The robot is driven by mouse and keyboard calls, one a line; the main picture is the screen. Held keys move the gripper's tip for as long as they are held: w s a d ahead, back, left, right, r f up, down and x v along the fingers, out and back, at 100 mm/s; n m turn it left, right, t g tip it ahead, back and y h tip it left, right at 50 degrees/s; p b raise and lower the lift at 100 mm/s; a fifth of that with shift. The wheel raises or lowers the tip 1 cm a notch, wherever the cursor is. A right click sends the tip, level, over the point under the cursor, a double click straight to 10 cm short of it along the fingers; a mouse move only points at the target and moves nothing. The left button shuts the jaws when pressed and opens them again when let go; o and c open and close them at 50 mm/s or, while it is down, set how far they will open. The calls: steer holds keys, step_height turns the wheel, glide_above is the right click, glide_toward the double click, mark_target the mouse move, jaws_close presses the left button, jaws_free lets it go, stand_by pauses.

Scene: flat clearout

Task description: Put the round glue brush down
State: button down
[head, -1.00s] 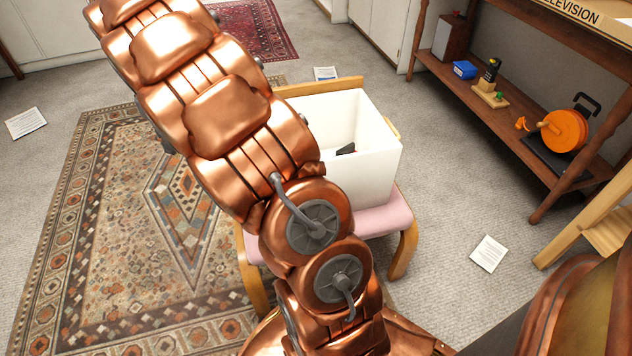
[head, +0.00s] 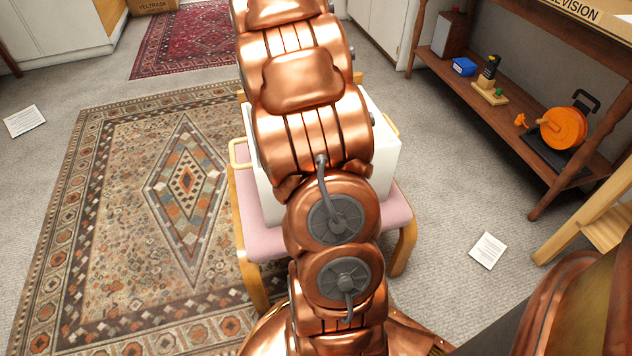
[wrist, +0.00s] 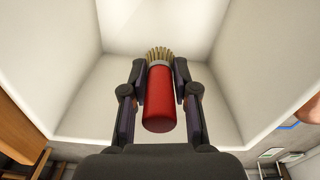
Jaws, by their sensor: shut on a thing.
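The round glue brush (wrist: 158,105) has a red handle, a pale collar and tan bristles. In the wrist view my gripper (wrist: 162,92) is shut on it, one finger on each side of the handle, bristles pointing away from the camera. White walls of a box (wrist: 65,40) surround the brush in that view, so it is over or within the box's opening; I cannot tell how deep. In the head view the white box (head: 386,158) stands on a pink-seated chair (head: 268,243). My arm covers most of the box there and hides the gripper and brush.
A patterned rug (head: 120,220) lies left of the chair. Papers (head: 487,250) lie on the carpet. The floor between chair and shelf is mostly clear.

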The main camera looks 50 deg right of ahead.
step_height(320, 180, down, 14)
steer(key=b, duration=0.4)
steer(key=shift+s+d+f, duration=0.1)
steer(key=shift+s+f, duration=0.05)
steer(key=shift+f, duration=0.1)
steer(key=c, duration=0.9)
jaws_free()
steer(key=shift+f, duration=0.1)
step_height(320, 180, up, 12)
steer(key=p, duration=0.3)
